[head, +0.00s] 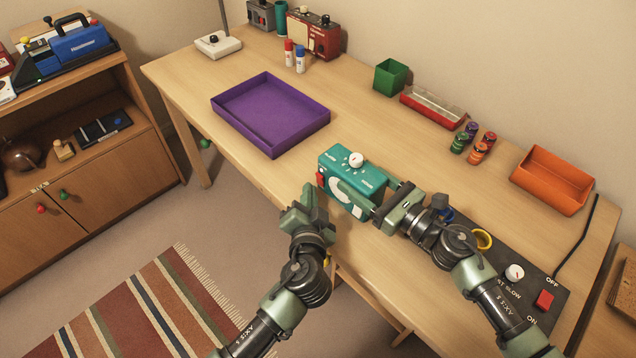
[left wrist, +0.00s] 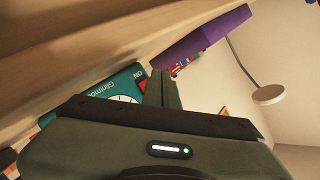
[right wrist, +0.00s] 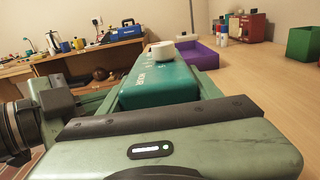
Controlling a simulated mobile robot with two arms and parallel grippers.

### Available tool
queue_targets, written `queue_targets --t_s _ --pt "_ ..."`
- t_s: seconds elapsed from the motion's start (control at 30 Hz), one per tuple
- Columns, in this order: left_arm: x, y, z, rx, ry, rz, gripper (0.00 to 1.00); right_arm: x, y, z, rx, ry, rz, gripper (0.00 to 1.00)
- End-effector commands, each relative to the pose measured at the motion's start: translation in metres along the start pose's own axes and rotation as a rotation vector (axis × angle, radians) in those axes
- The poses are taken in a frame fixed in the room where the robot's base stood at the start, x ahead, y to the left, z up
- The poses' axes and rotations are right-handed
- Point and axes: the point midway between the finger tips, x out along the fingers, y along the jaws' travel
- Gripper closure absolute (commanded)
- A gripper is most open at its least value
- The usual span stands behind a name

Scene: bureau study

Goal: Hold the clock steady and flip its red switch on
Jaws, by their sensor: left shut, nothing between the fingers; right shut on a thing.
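The teal clock (head: 368,181) stands on the desk near its front edge, with a white knob (head: 356,160) on top and a pale dial on its front. Its red switch (head: 320,180) is on its left end. My right gripper (head: 368,203) is shut on the clock from the right; the clock also fills the middle of the right wrist view (right wrist: 160,86). My left gripper (head: 309,196) is shut and empty just in front of the switch end. In the left wrist view the clock (left wrist: 122,82) shows an ON label; the finger partly hides that end. I cannot tell the switch's position.
A purple tray (head: 312,127) lies behind and left of the clock. A dark control panel (head: 487,258) with a red button (head: 544,299) is at the right. An orange bin (head: 552,190) and several small cans (head: 477,151) stand behind. Desk between tray and cans is clear.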

Motion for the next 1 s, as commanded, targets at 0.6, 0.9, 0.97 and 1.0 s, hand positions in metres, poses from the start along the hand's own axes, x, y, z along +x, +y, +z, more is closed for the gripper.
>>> queue_targets --t_s 0.6,0.9,0.97,1.0 --pt "-0.014 -0.009 0.012 0.001 -0.001 0.001 1.00 0.000 0.000 0.000 0.000 0.000 0.000 0.98" --pt "-0.034 -0.025 0.026 0.001 -0.001 0.000 1.00 0.000 0.000 0.000 0.000 0.000 0.000 0.98" --pt "-0.037 -0.026 0.028 0.001 -0.001 0.000 1.00 0.000 0.000 0.000 0.000 0.000 0.000 0.98" --pt "-0.038 -0.027 0.029 0.001 -0.001 0.001 1.00 0.000 0.000 0.000 0.000 0.000 0.000 0.98"
